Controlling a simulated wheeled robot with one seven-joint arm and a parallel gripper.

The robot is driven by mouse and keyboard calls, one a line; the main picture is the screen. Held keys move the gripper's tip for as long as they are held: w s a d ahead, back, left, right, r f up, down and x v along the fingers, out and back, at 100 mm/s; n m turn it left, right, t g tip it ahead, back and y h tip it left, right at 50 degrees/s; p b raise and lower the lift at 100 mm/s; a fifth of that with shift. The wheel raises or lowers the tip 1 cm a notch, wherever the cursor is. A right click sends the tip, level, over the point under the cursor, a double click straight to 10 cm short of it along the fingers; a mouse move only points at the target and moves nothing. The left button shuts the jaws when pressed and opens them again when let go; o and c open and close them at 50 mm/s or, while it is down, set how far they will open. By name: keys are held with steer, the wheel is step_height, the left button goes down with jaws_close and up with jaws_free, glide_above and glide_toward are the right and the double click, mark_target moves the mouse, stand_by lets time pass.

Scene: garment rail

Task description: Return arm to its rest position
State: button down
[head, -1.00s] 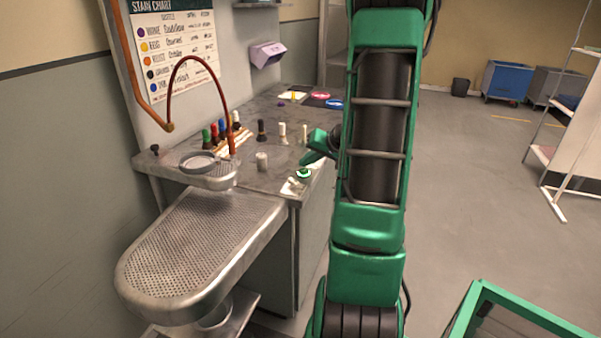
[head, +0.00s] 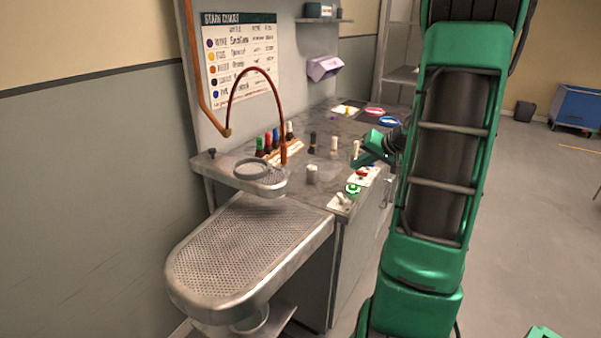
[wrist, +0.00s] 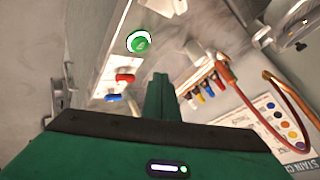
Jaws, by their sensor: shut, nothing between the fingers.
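My green arm rises through the right of the head view and hides part of the worktop's right end. My gripper (head: 368,150) reaches out from behind the arm over the front edge of the worktop (head: 300,196), near the control panel. In the wrist view my gripper (wrist: 159,78) shows its green fingers together with nothing between them. It appears apart from the controls. A green round knob (head: 353,189) sits on the panel, and it also shows in the wrist view (wrist: 139,42). A red knob (wrist: 125,78) lies near the fingers in the wrist view.
A perforated metal board (head: 245,245) juts out at the front left. Several bottles (head: 268,143) stand in a rack beside a curved red hose (head: 262,70). A stain chart (head: 243,60) hangs behind. Open floor (head: 530,190) lies to the right.

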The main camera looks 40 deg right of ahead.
steer(key=s+a, duration=0.1)
steer(key=a, duration=0.1)
steer(key=a+n+g, duration=0.1)
steer(key=a, duration=0.2)
steer(key=s+a+g, duration=0.1)
steer(key=a, duration=0.2)
steer(key=shift+s+r+y, duration=0.1)
steer(key=shift+s+y, duration=0.2)
steer(key=shift+s, duration=0.05)
steer(key=s+a+n+g, duration=0.1)
steer(key=s+a+g, duration=0.2)
steer(key=s+a, duration=0.5)
steer(key=s+a+n+g, duration=0.1)
steer(key=s+a+g, duration=0.3)
steer(key=s+a, duration=0.5)
steer(key=s, duration=0.6)
steer(key=shift+s+r, duration=0.15)
steer(key=shift+s, duration=0.05)
steer(key=shift+a, duration=0.1)
